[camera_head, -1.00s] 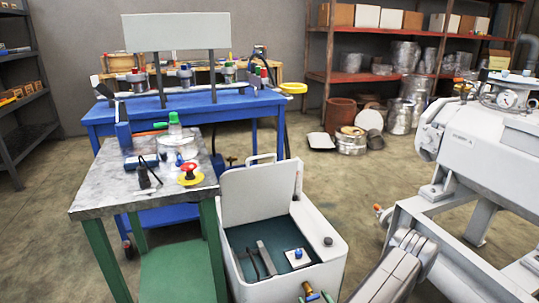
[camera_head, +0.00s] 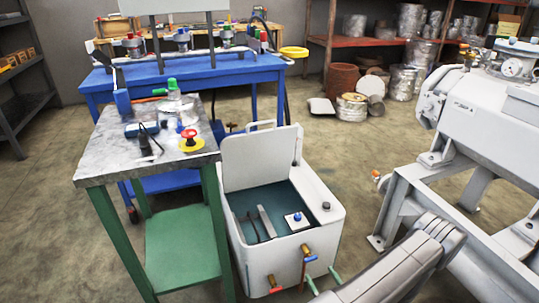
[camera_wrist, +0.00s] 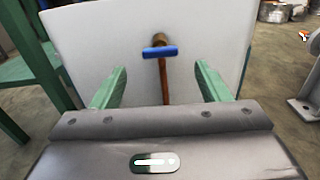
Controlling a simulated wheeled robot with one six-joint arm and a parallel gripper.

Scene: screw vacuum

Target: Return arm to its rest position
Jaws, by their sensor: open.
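My arm (camera_head: 400,265) reaches in from the bottom right in the head view. My gripper (camera_head: 322,279) shows its green fingers in front of a white open-topped box (camera_head: 325,235). In the wrist view my gripper (camera_wrist: 160,68) is open, with its two green fingers wide apart. A valve with a blue handle (camera_wrist: 160,52) shows between the fingers, against the box's white wall. Nothing appears gripped. The same blue handle (camera_head: 310,259) is on the box's front in the head view, with a red-handled valve (camera_head: 272,285) lower left.
A grey-topped table (camera_head: 120,165) with green legs stands close left of the box. A large grey machine on a frame (camera_head: 400,205) stands at the right. A blue workbench (camera_head: 190,72) is behind. Open floor lies between box and machine.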

